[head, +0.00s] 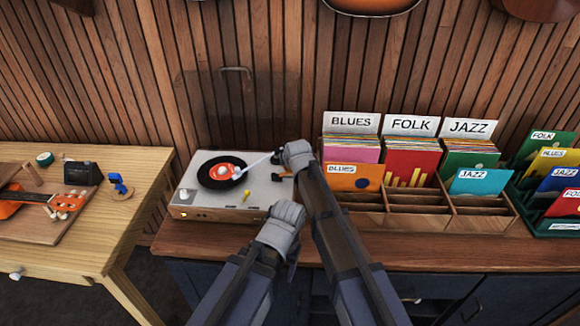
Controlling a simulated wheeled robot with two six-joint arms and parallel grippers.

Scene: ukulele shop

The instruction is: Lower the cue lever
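The record player (200,197) stands at the left end of the counter, with a black record (212,166) with an orange label on its platter. Its pale tonearm (257,162) reaches from the back right corner over the record. A small dark and orange part (285,174) shows at the right side of the deck; I cannot tell if it is the cue lever. My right gripper (283,153) is at the back right corner, by the tonearm's base. My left gripper (271,220) is at the front right corner. The fingers of both are hard to make out.
A small yellow knob (245,196) is on the deck's front. Right of my arms stands a wooden record rack (418,199) with BLUES, FOLK and JAZZ sleeves, then a green crate (530,210). A wooden table (125,205) with a ukulele (32,200) is at left.

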